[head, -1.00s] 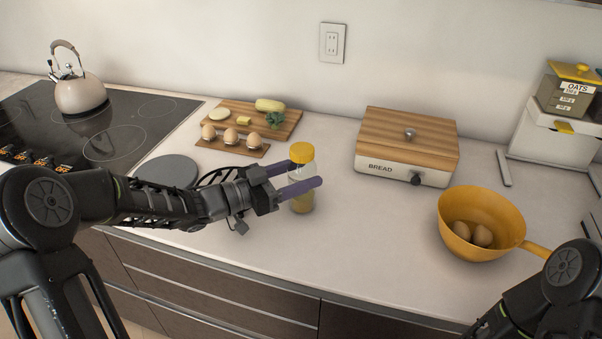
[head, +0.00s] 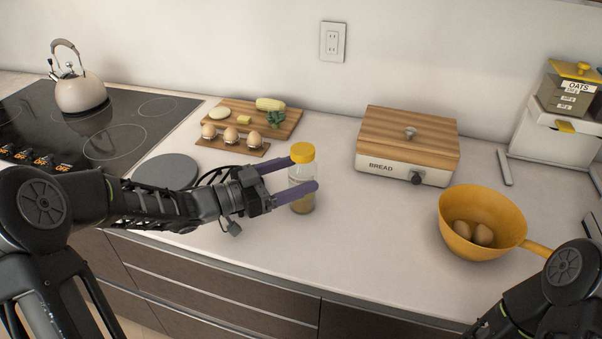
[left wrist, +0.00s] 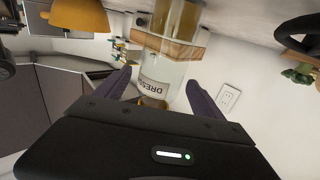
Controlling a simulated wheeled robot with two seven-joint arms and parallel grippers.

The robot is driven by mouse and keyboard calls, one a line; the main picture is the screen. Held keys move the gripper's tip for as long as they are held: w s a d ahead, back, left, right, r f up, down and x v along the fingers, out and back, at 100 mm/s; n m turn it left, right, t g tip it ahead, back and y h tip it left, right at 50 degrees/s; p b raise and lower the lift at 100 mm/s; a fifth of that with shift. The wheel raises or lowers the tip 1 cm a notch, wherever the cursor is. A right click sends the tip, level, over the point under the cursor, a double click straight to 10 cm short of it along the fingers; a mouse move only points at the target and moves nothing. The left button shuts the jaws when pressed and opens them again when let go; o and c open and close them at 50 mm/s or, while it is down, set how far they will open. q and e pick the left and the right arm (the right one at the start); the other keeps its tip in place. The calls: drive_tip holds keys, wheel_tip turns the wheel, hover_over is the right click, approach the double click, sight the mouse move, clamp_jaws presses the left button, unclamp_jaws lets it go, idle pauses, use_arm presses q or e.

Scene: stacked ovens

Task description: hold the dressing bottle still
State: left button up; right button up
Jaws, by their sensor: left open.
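The dressing bottle (head: 302,198) stands upright on the counter, clear with a yellow cap and some contents at its bottom. My left gripper (head: 299,175) is open, with its two purple fingers on either side of the bottle's upper body. In the left wrist view the bottle (left wrist: 160,84) appears inverted, its label between the open fingers of the left gripper (left wrist: 158,92). I cannot tell whether either finger touches it. My right arm enters at the lower right of the head view, but its gripper is out of the picture.
A bread box (head: 400,165) and a yellow pan (head: 470,248) with eggs stand to the right. A board (head: 285,125) with food and an egg holder (head: 232,146) lie behind. A grey round plate (head: 166,171) is at left.

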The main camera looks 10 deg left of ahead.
use_arm(q)
drive_tip(key=b+v, duration=0.1)
drive_tip(key=v, duration=0.9)
drive_tip(key=shift+s, duration=0.15)
idle(0.4)
